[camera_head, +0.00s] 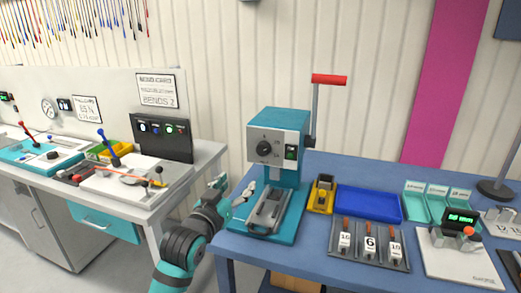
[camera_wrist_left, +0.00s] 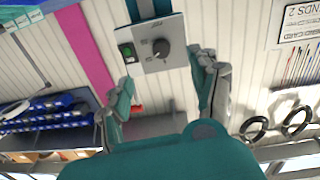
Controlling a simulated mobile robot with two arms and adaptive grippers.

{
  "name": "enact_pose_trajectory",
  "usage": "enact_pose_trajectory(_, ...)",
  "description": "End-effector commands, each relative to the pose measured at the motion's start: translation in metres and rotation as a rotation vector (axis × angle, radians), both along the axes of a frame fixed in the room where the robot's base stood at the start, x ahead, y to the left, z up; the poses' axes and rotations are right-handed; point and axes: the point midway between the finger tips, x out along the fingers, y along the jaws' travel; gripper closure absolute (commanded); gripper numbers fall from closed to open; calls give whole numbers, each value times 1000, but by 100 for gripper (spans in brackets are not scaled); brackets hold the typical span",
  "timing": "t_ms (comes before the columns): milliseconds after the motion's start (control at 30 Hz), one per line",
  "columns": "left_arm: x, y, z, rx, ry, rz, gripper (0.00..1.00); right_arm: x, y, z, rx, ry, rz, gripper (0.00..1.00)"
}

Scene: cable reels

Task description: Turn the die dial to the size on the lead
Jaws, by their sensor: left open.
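The die dial (camera_head: 264,148) is a black round knob on the grey face of a teal press (camera_head: 288,190), with small marks around it too small to read. It also shows in the left wrist view (camera_wrist_left: 162,48), upside down. My left gripper (camera_head: 234,188) is open and empty, left of the press and lower than the dial. In the left wrist view its fingers (camera_wrist_left: 165,72) stand apart, with the dial seen beyond and between them. My right gripper is not in view.
A green button (camera_head: 291,153) sits beside the dial. A red-handled lever (camera_head: 328,79) rises at the press's right. A yellow holder (camera_head: 321,194), blue tray (camera_head: 368,204) and green bins (camera_head: 426,202) fill the blue bench. A gap separates the left bench (camera_head: 150,200).

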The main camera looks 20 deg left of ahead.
Motion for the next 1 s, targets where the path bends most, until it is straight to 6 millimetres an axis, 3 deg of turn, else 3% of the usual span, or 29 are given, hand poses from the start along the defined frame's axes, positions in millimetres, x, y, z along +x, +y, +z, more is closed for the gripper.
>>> enact_pose_trajectory(67,2,0,13,-4,-24,0,38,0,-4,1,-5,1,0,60)
enact_pose_trajectory(167,11,0,16,-5,-28,-1,38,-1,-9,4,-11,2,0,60)
enact_pose_trajectory(700,114,-8,15,-4,-24,-1,38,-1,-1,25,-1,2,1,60)
enact_pose_trajectory(1000,158,-11,14,-5,-25,-1,38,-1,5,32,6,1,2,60)
